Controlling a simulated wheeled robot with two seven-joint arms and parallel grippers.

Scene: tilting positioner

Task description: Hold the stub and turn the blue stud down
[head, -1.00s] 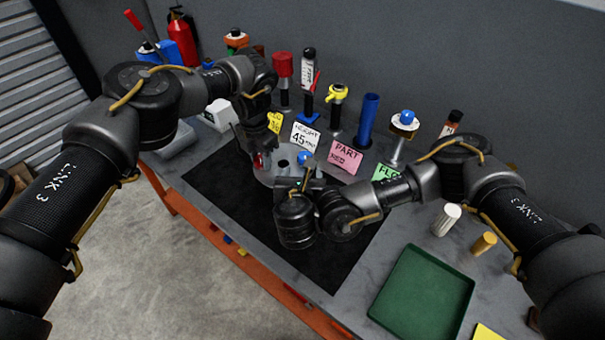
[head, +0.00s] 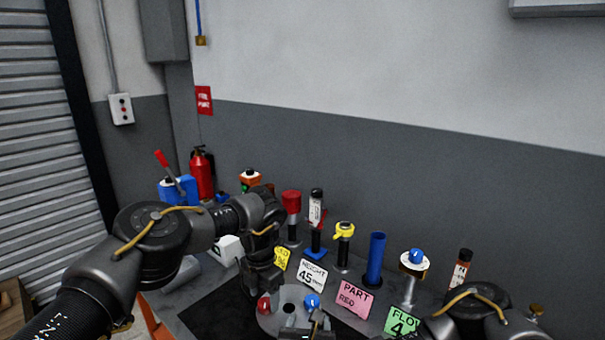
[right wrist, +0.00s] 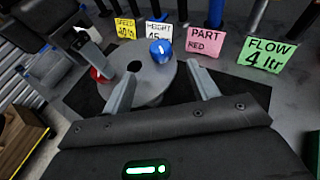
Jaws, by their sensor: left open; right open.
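The positioner's round grey plate (head: 275,322) is at the bottom of the head view and beyond my right fingers in the right wrist view (right wrist: 155,88). It carries a blue stud (head: 312,301), also in the right wrist view (right wrist: 161,51), and a dark hole. A red stub (head: 263,306) shows at the plate's left side, also in the right wrist view (right wrist: 101,75). My left gripper (head: 262,290) is open, close to the red stub; contact cannot be told. My right gripper (right wrist: 162,73) is open and empty, with the blue stud ahead between its fingers, apart from them.
Behind the plate stand a yellow card (head: 281,258), a white card (head: 311,275), a pink card (head: 352,298) and a green card (head: 402,321). Behind them are a blue tube (head: 375,259) and several upright posts. A black mat (head: 213,311) lies under the plate.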

